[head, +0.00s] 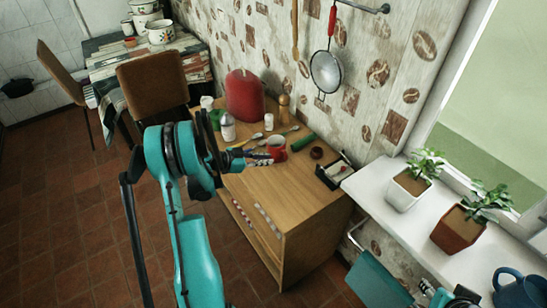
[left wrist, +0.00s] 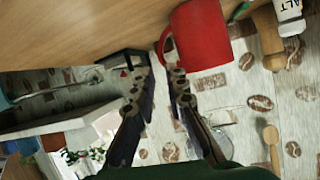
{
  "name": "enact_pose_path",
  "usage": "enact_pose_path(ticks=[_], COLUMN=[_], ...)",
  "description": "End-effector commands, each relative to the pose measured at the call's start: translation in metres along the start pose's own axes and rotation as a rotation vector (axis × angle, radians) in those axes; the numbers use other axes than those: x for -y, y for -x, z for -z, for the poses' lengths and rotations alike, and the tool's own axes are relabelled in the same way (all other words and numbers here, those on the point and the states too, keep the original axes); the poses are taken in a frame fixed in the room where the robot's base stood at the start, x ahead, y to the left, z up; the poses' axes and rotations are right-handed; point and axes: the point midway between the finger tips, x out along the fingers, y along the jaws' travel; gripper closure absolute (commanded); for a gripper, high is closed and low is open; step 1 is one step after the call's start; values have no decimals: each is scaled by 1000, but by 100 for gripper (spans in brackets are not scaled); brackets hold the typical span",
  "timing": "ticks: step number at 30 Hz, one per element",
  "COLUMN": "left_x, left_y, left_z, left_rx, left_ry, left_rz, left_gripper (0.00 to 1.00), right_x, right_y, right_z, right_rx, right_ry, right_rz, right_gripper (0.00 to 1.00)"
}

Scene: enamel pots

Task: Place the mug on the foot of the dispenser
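A red mug (head: 277,144) stands on the wooden cabinet; it also shows in the left wrist view (left wrist: 203,38), with its handle on the left side. My left gripper (head: 268,158) is at the mug. In the left wrist view its fingers (left wrist: 163,72) are apart, with the mug's handle close to the gap between the tips; I cannot tell whether they touch it. A large red rounded body (head: 245,95) at the cabinet's back may be the dispenser; I cannot make out its foot. My right gripper (head: 440,295) is partly in view at the bottom right, its fingers unclear.
Around the mug on the cabinet (head: 265,192) are spoons, a white bottle (head: 228,127), a green cylinder (head: 303,141), a small brown bowl (head: 317,153) and a black tray (head: 335,172). A blue mug (head: 515,292) and potted plants (head: 409,184) stand on the sill. The cabinet's front top is clear.

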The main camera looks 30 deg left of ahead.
Motion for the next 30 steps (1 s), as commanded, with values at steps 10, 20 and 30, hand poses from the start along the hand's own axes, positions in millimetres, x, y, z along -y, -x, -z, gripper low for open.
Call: enact_pose_path(ticks=[10,20,30], left_x=[2,2,3], left_y=[-27,-71,-76], left_z=[-6,-3,-1], left_rx=[-14,-13,-13], left_ry=[-16,-16,-14], left_rz=[2,1,4], left_gripper=[87,87,100], right_x=[0,0,0], right_y=[-8,-25,-24], right_z=[-6,-18,-17], right_rx=[0,0,0], right_ry=[0,0,0], right_rz=[0,0,0], right_gripper=[60,60,60])
